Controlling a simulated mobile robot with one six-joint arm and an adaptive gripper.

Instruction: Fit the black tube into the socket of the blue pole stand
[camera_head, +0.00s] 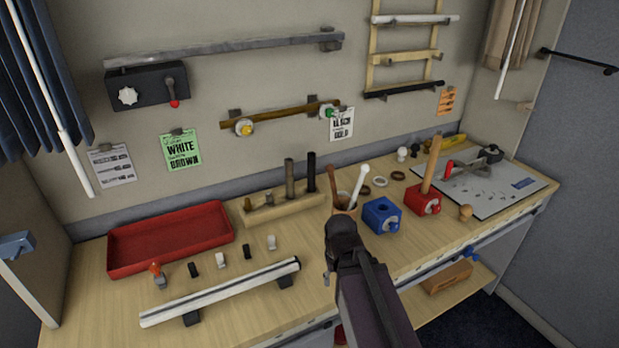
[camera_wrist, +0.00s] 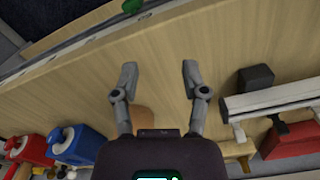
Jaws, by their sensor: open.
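A black tube (camera_head: 311,172) stands upright in a wooden holder (camera_head: 285,211) at the back of the table, beside a grey-brown tube (camera_head: 289,178). Another black bar (camera_head: 390,90) lies across the lowest rung of the wall rack. The blue pole stand (camera_head: 382,215) sits right of the holder with its round socket empty; it also shows at the left in the wrist view (camera_wrist: 82,146). My gripper (camera_wrist: 159,74) is open and empty above bare wood near the table's front edge. My arm hides part of the table in the head view.
A red stand (camera_head: 422,199) with a wooden pole is right of the blue one. A cup (camera_head: 344,204) with sticks stands between holder and blue stand. A long rail (camera_head: 221,291), small clips and a red tray (camera_head: 170,238) occupy the left. A grey board (camera_head: 490,188) lies far right.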

